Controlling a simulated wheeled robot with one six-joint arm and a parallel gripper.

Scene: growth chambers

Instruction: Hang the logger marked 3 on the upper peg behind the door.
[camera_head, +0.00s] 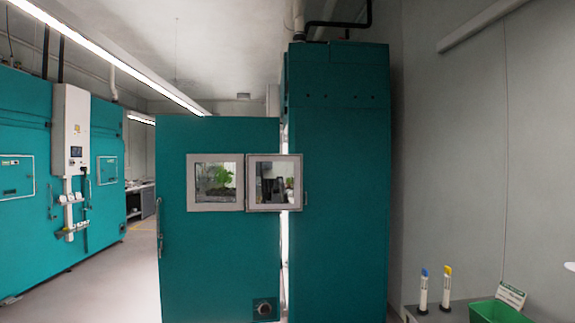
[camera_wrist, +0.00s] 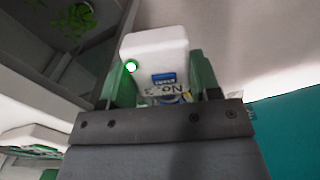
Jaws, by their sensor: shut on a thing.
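In the wrist view my gripper (camera_wrist: 161,88) is shut on a white logger (camera_wrist: 150,48), with a green pad on each side of it. The logger has a lit green light, a blue label and an upside-down "No. 3" mark. In the head view the teal chamber door (camera_head: 220,255) stands in front, with a bright gap along its right edge. Through its right-hand window (camera_head: 273,157) a dark shape shows that I cannot make out. I cannot make out the upper peg in either view, and my gripper is not clearly visible in the head view.
A tall teal cabinet (camera_head: 340,190) stands right of the door. More teal chambers (camera_head: 22,200) line the left wall. At the lower right are a green bin (camera_head: 495,312) and two upright tubes, one blue-topped (camera_head: 423,292), one yellow-topped (camera_head: 446,290). Floor is open at left.

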